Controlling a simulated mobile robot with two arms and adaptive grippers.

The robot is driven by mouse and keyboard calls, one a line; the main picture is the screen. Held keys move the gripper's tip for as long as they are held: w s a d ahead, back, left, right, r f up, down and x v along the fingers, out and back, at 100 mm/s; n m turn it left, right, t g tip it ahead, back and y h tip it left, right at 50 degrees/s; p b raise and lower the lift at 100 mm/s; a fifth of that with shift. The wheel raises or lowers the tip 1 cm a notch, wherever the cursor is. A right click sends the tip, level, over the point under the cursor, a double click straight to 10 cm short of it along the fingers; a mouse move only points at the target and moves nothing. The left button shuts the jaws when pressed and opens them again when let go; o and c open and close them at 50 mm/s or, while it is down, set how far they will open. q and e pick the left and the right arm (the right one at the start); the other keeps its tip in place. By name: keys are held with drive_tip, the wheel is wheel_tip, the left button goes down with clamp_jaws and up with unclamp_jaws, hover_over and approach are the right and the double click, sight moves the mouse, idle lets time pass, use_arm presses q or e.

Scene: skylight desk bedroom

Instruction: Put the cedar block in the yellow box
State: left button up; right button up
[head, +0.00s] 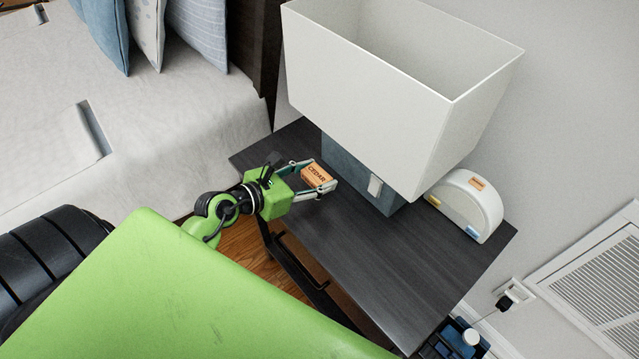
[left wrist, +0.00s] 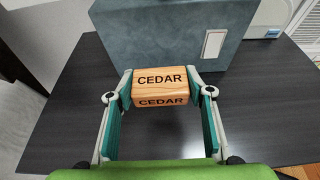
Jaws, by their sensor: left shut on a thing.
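The cedar block (head: 316,175) is a small orange-brown wooden block marked "CEDAR". It sits between the fingertips of my left gripper (head: 316,181), over the dark nightstand top beside the lamp base. In the left wrist view, the cedar block (left wrist: 161,87) is between both fingertips of my left gripper (left wrist: 161,90), which is shut on it. I cannot tell whether the block touches the tabletop. No yellow box shows in either view. My right gripper is not in view.
The dark nightstand (head: 400,265) holds a lamp with a large white shade (head: 390,80) and blue-grey base (head: 355,172). A white half-round device (head: 470,203) stands at the right. The nightstand's front right is clear. A bed (head: 150,150) is at left.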

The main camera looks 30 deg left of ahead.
sight(316, 177)
use_arm(q)
drive_tip(key=w+f, duration=0.1)
drive_tip(key=w+a+f, duration=0.1)
drive_tip(key=f, duration=0.1)
drive_tip(key=w+f+b, duration=0.1)
drive_tip(key=shift+a+f, duration=0.3)
drive_tip(key=shift+f, duration=0.05)
drive_tip(key=f, duration=0.3)
drive_tip(key=shift+w+a+b, duration=0.1)
drive_tip(key=shift+w+b, duration=0.15)
drive_tip(key=shift+b, duration=0.15)
drive_tip(key=shift+f, duration=0.3)
drive_tip(key=shift+f, duration=0.15)
drive_tip(key=o, duration=1)
